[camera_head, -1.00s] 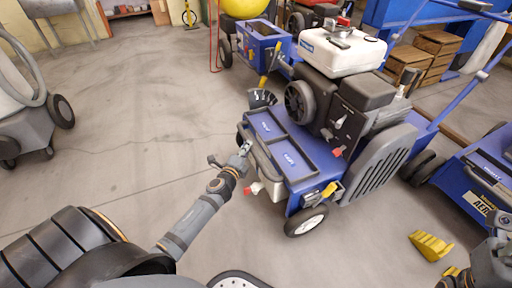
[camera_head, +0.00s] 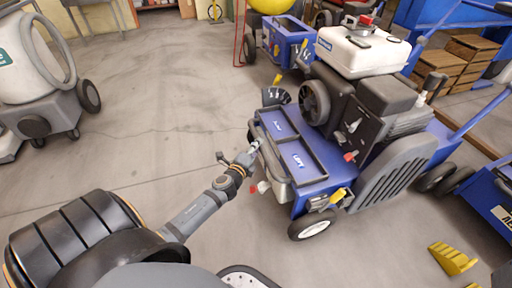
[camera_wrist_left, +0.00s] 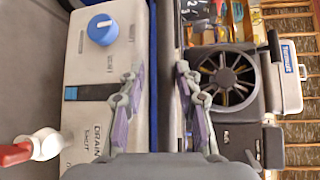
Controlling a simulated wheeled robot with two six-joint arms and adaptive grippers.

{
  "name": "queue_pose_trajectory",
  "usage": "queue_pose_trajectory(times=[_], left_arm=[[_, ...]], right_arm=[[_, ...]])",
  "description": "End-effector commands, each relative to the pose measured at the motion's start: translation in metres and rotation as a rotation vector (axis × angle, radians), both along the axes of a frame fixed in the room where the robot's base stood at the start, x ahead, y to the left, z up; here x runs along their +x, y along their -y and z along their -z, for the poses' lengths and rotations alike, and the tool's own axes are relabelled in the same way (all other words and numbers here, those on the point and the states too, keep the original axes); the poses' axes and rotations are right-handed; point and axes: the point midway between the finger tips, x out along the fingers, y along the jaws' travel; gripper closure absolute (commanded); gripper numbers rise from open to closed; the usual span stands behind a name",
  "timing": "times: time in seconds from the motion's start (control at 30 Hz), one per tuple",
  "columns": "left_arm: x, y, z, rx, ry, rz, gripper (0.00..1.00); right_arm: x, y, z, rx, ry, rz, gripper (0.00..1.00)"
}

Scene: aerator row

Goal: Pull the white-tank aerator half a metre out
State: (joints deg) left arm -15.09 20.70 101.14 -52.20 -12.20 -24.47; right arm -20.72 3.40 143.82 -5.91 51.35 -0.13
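The white-tank aerator is a blue machine with a white tank (camera_head: 362,50) on a dark engine, two trays on its front deck and a front wheel (camera_head: 312,226). My left gripper (camera_head: 254,147) is at the front edge of its deck. In the left wrist view the fingers (camera_wrist_left: 160,85) stand apart, with a blue edge and a dark strip running between them. No clear contact of both fingers shows. The pale front panel (camera_wrist_left: 95,85) with a blue knob (camera_wrist_left: 102,30) and a red-handled drain valve (camera_wrist_left: 38,146) is left of the fingers. My right gripper is not clearly seen.
Another blue aerator (camera_head: 285,40) stands behind, and one more (camera_head: 492,200) is at the right edge. A grey-and-white wheeled machine (camera_head: 40,110) is at the left. A yellow wedge (camera_head: 452,258) lies on the floor at right. The floor at left and centre is open.

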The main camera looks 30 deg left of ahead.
Motion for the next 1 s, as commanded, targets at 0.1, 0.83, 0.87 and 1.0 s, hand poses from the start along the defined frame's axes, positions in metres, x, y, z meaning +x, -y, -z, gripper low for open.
queue_pose_trajectory(times=[0.1,0.83,0.87,1.0], left_arm=[[0.0,0.0,0.0,0.0,0.0,0.001,0.7],[-0.073,0.011,-0.01,0.004,-0.002,0.005,0.7],[-0.08,0.012,-0.012,0.004,-0.002,0.004,0.7],[-0.104,0.015,-0.015,0.002,-0.001,0.004,0.7]], right_arm=[[0.0,0.0,0.0,0.0,0.0,0.0,0.6],[0.0,0.0,-0.001,0.0,0.001,0.0,0.6],[0.0,0.0,-0.001,0.0,0.001,0.0,0.6],[0.0,0.0,-0.001,0.0,0.001,0.0,0.6]])
